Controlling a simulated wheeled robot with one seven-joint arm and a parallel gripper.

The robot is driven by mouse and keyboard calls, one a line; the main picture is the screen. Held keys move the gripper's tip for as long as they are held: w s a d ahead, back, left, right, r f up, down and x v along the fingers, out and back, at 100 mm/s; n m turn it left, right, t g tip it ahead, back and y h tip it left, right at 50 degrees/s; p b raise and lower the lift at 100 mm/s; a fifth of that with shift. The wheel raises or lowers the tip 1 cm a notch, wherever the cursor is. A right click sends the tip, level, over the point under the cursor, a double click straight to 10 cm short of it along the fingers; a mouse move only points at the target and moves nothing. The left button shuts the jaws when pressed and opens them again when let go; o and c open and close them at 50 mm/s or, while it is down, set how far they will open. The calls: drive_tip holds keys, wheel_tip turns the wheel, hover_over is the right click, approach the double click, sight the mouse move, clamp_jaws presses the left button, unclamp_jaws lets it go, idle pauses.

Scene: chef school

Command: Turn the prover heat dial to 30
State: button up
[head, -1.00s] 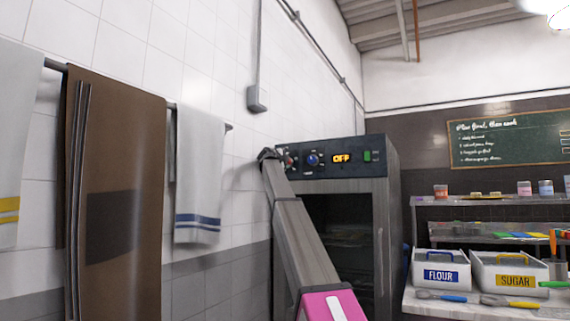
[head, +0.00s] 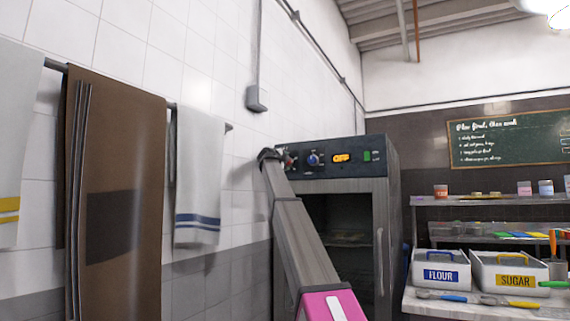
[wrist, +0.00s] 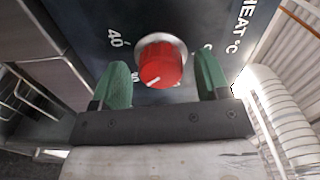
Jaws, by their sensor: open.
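The prover (head: 385,215) is a dark cabinet with a glass door and a control panel on top. Its red heat dial (wrist: 160,62) shows in the wrist view under the "HEAT °C" lettering, with a white pointer line towards the picture's lower left. A "40" mark is at the dial's upper left; other marks are partly hidden. My gripper (wrist: 164,76) is open, one green finger on each side of the dial, with gaps visible. I cannot tell whether the fingertips reach past its face. In the head view my gripper (head: 270,155) is at the panel's left end, partly covering the dial area.
A blue dial (head: 312,159), a lit display (head: 341,158) reading OFF and a green switch (head: 368,156) sit further right on the panel. The tiled wall with hanging towels (head: 198,180) is close on the left. Flour (head: 440,274) and sugar (head: 514,280) bins stand right.

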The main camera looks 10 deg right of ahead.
drive_tip(key=v, duration=1)
drive_tip(key=shift+s+a, duration=0.15)
drive_tip(key=shift+s, duration=0.15)
drive_tip(key=s+d+f+n+g+y, duration=0.15)
drive_tip(key=f+n, duration=0.25)
drive_tip(key=f, duration=1.3)
drive_tip(key=d+f+n+g+y, duration=0.1)
drive_tip(key=d+f+n+g, duration=0.15)
drive_tip(key=f, duration=1.45)
drive_tip(key=s+d+f+n+g+y, duration=0.1)
drive_tip(key=s+f+n, duration=0.3)
drive_tip(key=f, duration=0.8)
drive_tip(key=s+d+f+n+g+y, duration=0.15)
drive_tip(key=s+f, duration=0.35)
drive_tip(key=f, duration=0.8)
drive_tip(key=s+f+n+g+y, duration=0.1)
drive_tip(key=s+f+n+g, duration=0.15)
drive_tip(key=s+f, duration=0.65)
drive_tip(key=s+f+n+g+y, duration=0.1)
drive_tip(key=s+f+n, duration=0.2)
drive_tip(key=s+f, duration=0.55)
drive_tip(key=s+f+n+g+y, duration=0.3)
drive_tip(key=s+f+n, duration=0.3)
drive_tip(key=s+f, duration=1.2)
drive_tip(key=s+g, duration=0.1)
drive_tip(key=s, duration=0.1)
drive_tip(key=shift+s+g+y, duration=0.3)
drive_tip(key=shift+n, duration=0.25)
